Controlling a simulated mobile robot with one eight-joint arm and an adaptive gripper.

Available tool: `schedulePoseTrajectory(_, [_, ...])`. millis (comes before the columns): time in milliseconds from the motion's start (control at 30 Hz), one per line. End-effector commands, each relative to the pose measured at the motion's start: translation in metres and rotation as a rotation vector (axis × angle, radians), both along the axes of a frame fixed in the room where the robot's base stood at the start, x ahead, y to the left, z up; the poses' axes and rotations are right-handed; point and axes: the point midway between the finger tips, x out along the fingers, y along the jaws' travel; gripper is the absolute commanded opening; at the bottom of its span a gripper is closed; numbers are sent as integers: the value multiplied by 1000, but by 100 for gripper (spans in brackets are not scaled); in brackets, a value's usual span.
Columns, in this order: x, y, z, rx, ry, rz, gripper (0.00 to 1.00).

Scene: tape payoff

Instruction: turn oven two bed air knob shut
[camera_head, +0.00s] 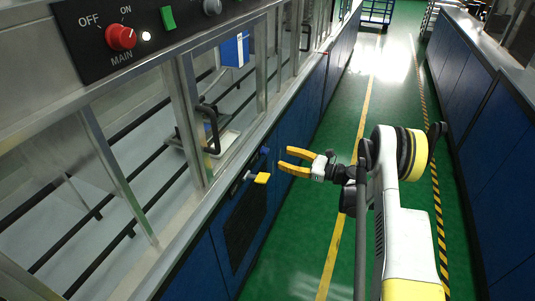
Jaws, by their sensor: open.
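A small yellow knob (262,178) on a pale stem sticks out from the blue cabinet front, below the bench edge. A small blue fitting (265,151) sits just above it on the same front. No readable label shows which of these is the oven two bed air knob, and I cannot read the setting of either. My gripper (285,158) has yellow fingers spread apart and empty. It hangs over the aisle, pointing left towards the cabinet, just right of the yellow knob. It appears apart from both fittings.
A red MAIN knob (120,37) with OFF and ON marks sits on the black panel (85,55) at upper left. Metal frame posts (185,115) rise along the bench. The green aisle floor (310,240) is clear. Blue cabinets (470,85) line the right side.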

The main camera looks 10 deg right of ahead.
Motion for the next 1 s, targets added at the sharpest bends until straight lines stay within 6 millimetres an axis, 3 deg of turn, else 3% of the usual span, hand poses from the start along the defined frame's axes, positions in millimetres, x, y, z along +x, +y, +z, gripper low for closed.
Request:
schedulePoseTrajectory(100, [16, 22, -3, -1, 0, 4, 49])
schedulePoseTrajectory(333, [41, 51, -2, -2, -1, 2, 49])
schedulePoseTrajectory(767, [50, 61, 0, -3, -1, 0, 49])
schedulePoseTrajectory(800, [50, 61, 0, -3, -1, 0, 45])
schedulePoseTrajectory(933, [50, 61, 0, -3, -1, 0, 5])
schedulePoseTrajectory(1000, [50, 61, 0, -3, -1, 0, 0])
